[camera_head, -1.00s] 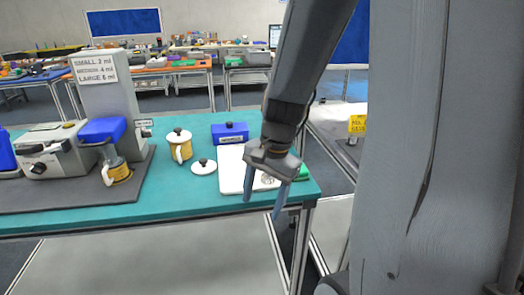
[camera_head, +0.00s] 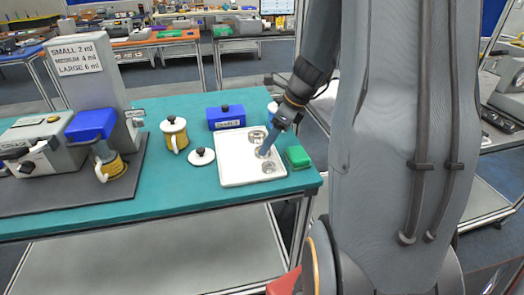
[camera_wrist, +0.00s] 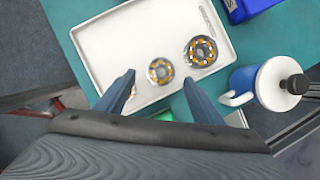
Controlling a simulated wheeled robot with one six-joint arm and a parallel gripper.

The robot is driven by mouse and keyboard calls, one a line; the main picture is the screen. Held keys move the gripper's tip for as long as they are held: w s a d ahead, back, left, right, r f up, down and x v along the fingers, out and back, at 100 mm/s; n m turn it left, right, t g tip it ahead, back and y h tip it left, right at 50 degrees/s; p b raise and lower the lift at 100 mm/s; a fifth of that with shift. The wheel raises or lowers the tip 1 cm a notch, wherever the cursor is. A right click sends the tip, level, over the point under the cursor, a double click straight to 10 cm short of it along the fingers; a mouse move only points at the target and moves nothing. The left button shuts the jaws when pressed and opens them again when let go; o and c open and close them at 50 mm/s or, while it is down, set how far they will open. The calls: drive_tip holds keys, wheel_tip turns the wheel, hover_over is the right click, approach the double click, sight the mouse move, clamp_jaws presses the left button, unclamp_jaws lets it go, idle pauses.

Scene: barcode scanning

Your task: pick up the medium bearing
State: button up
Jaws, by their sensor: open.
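A white tray (camera_head: 230,176) on the teal table holds three round metal bearings. In the wrist view, the middle bearing (camera_wrist: 160,71) lies between my fingertips in the picture. A larger bearing (camera_wrist: 200,51) is to its upper right. The third bearing (camera_wrist: 133,92) is mostly hidden by my left finger; in the head view this near bearing (camera_head: 268,168) shows near the tray's front. With one mostly covered, I cannot firmly tell which is the medium one. My gripper (camera_head: 263,152) is open and empty, fingers pointing down over the tray's middle; it also shows in the wrist view (camera_wrist: 159,76).
A green block (camera_head: 298,157) sits right of the tray. A blue box (camera_head: 226,117) stands behind it, and a blue-and-white mug (camera_wrist: 262,84) stands close to my gripper. A white lid (camera_head: 201,156) and yellow mug (camera_head: 174,135) are left of the tray.

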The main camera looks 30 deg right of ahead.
drive_tip(key=shift+x, duration=1.55)
drive_tip(key=shift+w, duration=0.1)
drive_tip(key=c, duration=1.2)
drive_tip(key=shift+c, duration=0.2)
drive_tip(key=shift+r, duration=0.15)
wheel_tip(320, 180, up, 10)
